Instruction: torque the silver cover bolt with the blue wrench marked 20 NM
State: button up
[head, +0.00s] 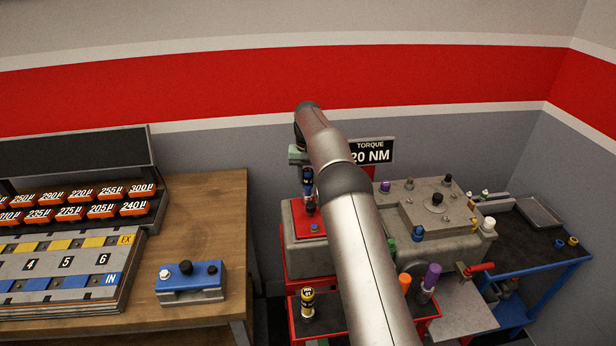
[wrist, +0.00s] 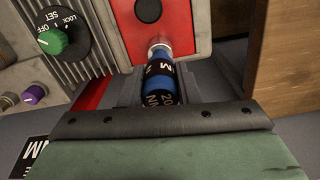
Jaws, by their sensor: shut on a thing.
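The blue wrench (head: 308,185) hangs below my gripper (head: 299,156) in the head view, over a red plate (head: 298,219) on a grey block. My gripper is shut on the wrench. In the wrist view the wrench (wrist: 160,82) shows part of a white "20 NM" mark, between the jaws (wrist: 160,110). Its far end meets a silver piece (wrist: 159,45) at the red plate (wrist: 180,38); I cannot tell whether this is its socket or the silver cover bolt. A small blue-topped part (head: 314,228) shows on the plate in the head view.
A sign (head: 370,153) reads "TORQUE 20 NM". A green knob (wrist: 53,41) sits beside the plate. A wooden bench (head: 205,210) is at left.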

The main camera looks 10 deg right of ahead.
jog(key=n, duration=0.4)
jog(key=shift+d, duration=0.1)
jog(key=n, duration=0.4)
jog(key=shift+m, duration=2)
jog(key=shift+r, duration=0.15)
jog(key=shift+r, duration=2)
